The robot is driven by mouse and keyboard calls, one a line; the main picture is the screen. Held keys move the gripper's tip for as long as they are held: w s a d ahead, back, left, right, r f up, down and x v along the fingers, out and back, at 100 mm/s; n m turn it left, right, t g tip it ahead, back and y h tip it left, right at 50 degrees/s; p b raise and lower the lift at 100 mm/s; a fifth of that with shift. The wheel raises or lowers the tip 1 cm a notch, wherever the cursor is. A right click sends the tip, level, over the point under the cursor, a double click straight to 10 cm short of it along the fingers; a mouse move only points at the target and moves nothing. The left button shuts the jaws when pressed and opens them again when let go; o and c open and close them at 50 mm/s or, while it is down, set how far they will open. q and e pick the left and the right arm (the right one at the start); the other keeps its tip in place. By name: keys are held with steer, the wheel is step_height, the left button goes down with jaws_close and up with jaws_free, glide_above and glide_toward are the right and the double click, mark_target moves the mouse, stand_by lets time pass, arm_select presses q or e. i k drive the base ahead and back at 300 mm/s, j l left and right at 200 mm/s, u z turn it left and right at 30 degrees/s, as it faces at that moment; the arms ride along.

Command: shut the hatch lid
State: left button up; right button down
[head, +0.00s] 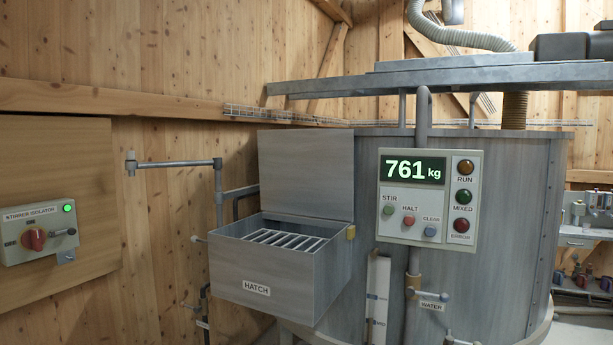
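The hatch lid (306,174) is a flat grey metal panel. It stands upright at the back edge of the hatch box, so the hatch is open. The hatch box (258,289) is a grey metal bin labelled HATCH on the front of the mixer, with a barred grate (287,240) showing in its open top. A small yellow block (351,232) sits at the box's right rear corner, near the lid's lower edge. Neither of my grippers shows in the head view.
The mixer tank (515,200) carries a control panel (429,199) reading 761 kg, right of the lid. A jointed pipe (180,164) reaches out left of the lid. A stirrer isolator box (38,231) hangs on the left wall. The space above the grate is clear.

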mark_target(308, 172)
steer(key=i+j, duration=0.5)
steer(key=j, duration=0.15)
steer(key=i+j, duration=0.5)
steer(key=j, duration=0.15)
